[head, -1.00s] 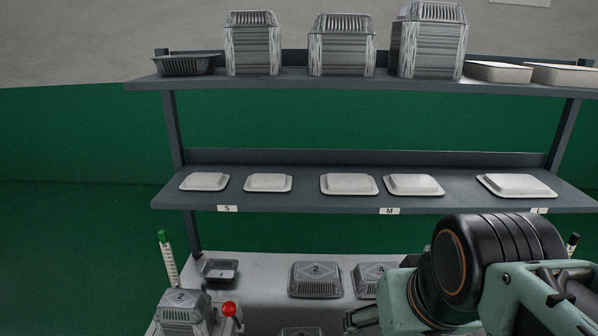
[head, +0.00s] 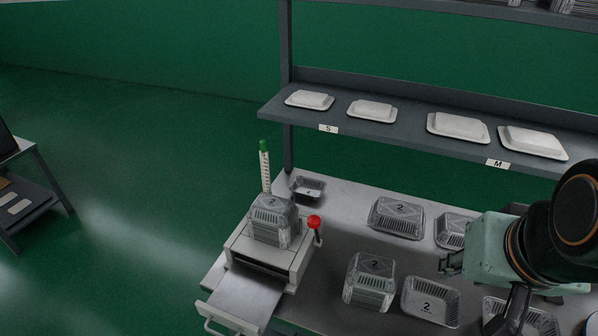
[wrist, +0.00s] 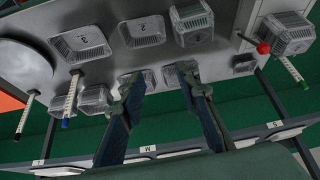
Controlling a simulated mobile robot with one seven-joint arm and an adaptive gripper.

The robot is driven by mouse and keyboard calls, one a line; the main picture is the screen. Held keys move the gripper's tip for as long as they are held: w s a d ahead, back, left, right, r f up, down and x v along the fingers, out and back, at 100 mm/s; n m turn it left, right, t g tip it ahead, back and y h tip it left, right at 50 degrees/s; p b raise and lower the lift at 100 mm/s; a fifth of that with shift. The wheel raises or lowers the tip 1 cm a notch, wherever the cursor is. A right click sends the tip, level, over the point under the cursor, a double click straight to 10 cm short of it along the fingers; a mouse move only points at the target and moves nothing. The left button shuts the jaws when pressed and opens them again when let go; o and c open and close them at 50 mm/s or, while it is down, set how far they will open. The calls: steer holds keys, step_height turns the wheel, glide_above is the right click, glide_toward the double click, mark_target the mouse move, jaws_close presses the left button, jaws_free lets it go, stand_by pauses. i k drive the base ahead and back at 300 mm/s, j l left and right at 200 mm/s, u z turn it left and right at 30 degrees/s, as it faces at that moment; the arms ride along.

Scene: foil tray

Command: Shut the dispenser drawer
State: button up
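The dispenser (head: 298,258) is a pale box at the left end of the table, with a stack of foil trays (head: 270,218) on top and a red knob (head: 313,222) at its right. Its drawer (head: 243,300) is pulled out toward the front left, showing a flat grey plate and a bar handle (head: 212,322). My gripper (head: 450,264) is above the table, well to the right of the dispenser and apart from it. In the wrist view my gripper (wrist: 160,82) has its two fingers spread with nothing between them. The red knob (wrist: 263,47) shows there at upper right; the drawer is not visible.
Foil trays, such as a stack (head: 368,283) and an open tray (head: 430,301), stand between my gripper and the dispenser. A shelf (head: 400,128) with white lids runs above the table's back. A green-topped gauge post (head: 265,168) rises behind the dispenser.

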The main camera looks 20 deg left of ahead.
mark_target(245, 301)
steer(key=k+u, duration=0.15)
steer(key=u, duration=1.7)
